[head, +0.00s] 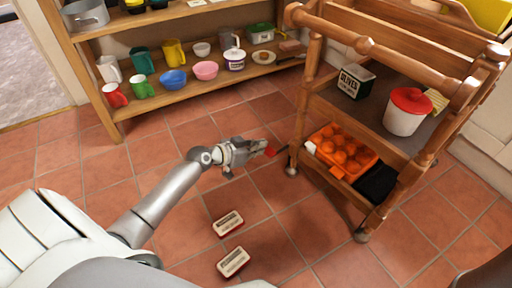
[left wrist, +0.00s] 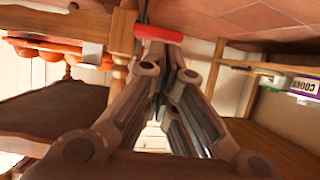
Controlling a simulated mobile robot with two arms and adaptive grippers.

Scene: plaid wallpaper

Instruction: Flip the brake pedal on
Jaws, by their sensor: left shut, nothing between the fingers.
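The brake pedal (head: 270,152) is a small red-tipped lever low beside the wooden trolley's near-left leg. In the left wrist view the red pedal (left wrist: 158,34) lies just beyond the fingertips, with a dark stem behind it. My left gripper (head: 262,146) is shut and empty, its tips right at the red pedal; I cannot tell whether they touch. In the left wrist view the closed fingers (left wrist: 166,62) point toward the pedal. My right gripper is not in view.
The wooden trolley (head: 311,100) stands on casters at the right, with an orange egg tray (head: 362,170) on its lower shelf. A shelf unit (head: 150,112) with mugs and bowls stands behind. Two small boxes (head: 228,222) (head: 232,262) lie on the tiled floor in front.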

